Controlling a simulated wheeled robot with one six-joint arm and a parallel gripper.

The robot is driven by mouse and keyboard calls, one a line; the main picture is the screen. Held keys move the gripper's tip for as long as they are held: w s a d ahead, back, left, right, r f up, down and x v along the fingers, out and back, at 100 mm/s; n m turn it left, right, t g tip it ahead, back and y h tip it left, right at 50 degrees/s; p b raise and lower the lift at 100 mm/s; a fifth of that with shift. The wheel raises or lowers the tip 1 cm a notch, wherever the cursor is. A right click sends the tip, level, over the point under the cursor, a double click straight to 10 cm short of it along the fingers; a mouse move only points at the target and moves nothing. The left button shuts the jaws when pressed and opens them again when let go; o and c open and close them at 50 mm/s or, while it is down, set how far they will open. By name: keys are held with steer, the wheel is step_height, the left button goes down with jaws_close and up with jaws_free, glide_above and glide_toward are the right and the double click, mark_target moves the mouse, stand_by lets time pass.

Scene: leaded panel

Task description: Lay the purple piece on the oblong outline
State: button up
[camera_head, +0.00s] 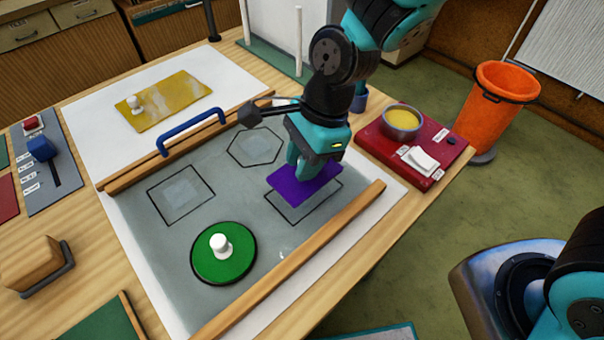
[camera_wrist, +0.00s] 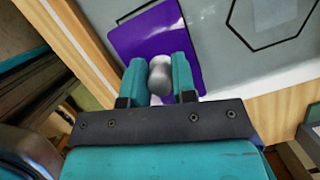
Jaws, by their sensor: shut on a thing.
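The purple piece (camera_head: 300,187) is a flat rectangular plate with a pale knob, seen clearly in the wrist view (camera_wrist: 152,45). My gripper (camera_head: 305,165) is shut on that knob, with its fingers either side of it in the wrist view (camera_wrist: 160,78). The piece is over the upper left part of the oblong outline (camera_head: 300,205), whose lower right part shows beyond it. The outline and the piece are not fully lined up. I cannot tell whether the piece touches the panel.
A green disc (camera_head: 224,262) with a white knob lies on the grey panel. Square (camera_head: 181,195) and hexagon (camera_head: 256,147) outlines are bare. A wooden strip (camera_head: 340,225) edges the panel; a blue handle (camera_head: 190,131) stands behind. A red box with a bowl (camera_head: 403,122) is at right.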

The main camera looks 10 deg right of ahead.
steer(key=shift+f, duration=2.15)
steer(key=o, duration=0.8)
steer(key=shift+f, duration=0.15)
steer(key=v, duration=1.1)
steer(key=shift+d+r, duration=0.1)
steer(key=shift+r, duration=0.2)
steer(key=s+d+r+n, duration=0.3)
steer(key=s+r+n, duration=0.1)
steer(key=n, duration=0.6)
steer(key=s+d+r+n+t, duration=0.1)
steer(key=s+d+r+n, duration=0.2)
steer(key=s+n, duration=0.4)
steer(key=r+n, duration=0.1)
steer(key=n, duration=0.3)
steer(key=shift+s+y, duration=0.3)
steer(key=shift+y, duration=0.1)
